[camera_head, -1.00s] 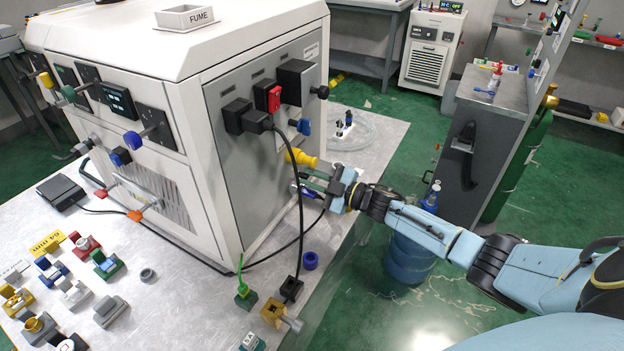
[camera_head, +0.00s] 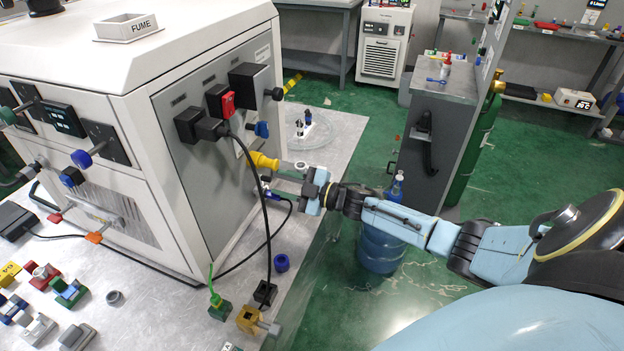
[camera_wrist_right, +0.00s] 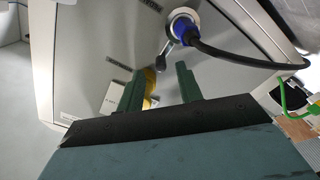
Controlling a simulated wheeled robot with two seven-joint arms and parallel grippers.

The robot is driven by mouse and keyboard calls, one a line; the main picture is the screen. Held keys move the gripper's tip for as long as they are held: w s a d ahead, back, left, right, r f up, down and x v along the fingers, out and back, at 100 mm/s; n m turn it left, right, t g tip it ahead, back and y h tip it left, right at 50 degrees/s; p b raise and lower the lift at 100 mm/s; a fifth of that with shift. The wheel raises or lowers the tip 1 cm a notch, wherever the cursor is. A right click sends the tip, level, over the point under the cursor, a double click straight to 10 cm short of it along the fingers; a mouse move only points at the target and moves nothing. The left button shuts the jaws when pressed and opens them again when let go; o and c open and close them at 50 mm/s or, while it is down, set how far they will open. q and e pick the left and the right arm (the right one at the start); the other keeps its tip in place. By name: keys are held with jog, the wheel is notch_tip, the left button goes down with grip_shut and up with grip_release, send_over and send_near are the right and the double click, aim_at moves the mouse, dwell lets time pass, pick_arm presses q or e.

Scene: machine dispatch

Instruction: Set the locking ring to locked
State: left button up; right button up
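In the right wrist view, a round metal ring (camera_wrist_right: 183,24) with a short lever (camera_wrist_right: 163,58) sits around a blue plug (camera_wrist_right: 207,34) on the machine's grey panel; it looks like the locking ring. The lever points down-left, towards the gap between my fingers. In the head view, the blue plug (camera_head: 272,196) is partly hidden by my right gripper (camera_head: 278,183); I cannot make out the ring there. My right gripper is open and empty, its fingertips close to the panel, below the ring in the wrist view. My left gripper is not in view.
A yellow handle (camera_head: 263,161) sticks out of the panel just above my right gripper; it is partly behind a finger in the wrist view. Black cables (camera_head: 267,225) hang from the panel. Loose parts lie on the table (camera_head: 150,318). Free floor lies to the right.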

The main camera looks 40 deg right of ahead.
jog(key=v, duration=1.1)
jog(key=s+f+m+g+h, duration=0.2)
jog(key=s+f+m+h, duration=0.15)
jog(key=f, duration=0.55)
jog(key=s+f+m+g+h, duration=0.15)
jog(key=s+f, duration=0.35)
jog(key=f, duration=0.5)
jog(key=s+f+m+g+h, duration=0.1)
jog(key=s+f+m+h, duration=0.25)
jog(key=f, duration=0.55)
jog(key=s+a+f+m+g, duration=0.1)
jog(key=s+a+f+g, duration=0.2)
jog(key=s, duration=0.7)
jog(key=s+a+f+m+g+b, duration=0.1)
jog(key=s+a+f+g, duration=0.2)
jog(key=s+a+f, duration=0.3)
jog(key=s+a+f+m+g, duration=0.2)
jog(key=s+a+f+g, duration=0.2)
jog(key=s+f, duration=0.4)
jog(key=s+a, duration=0.1)
jog(key=s, duration=0.6)
jog(key=shift+a+b, duration=0.25)
jog(key=shift+b, duration=0.05)
jog(key=shift+h, duration=0.25)
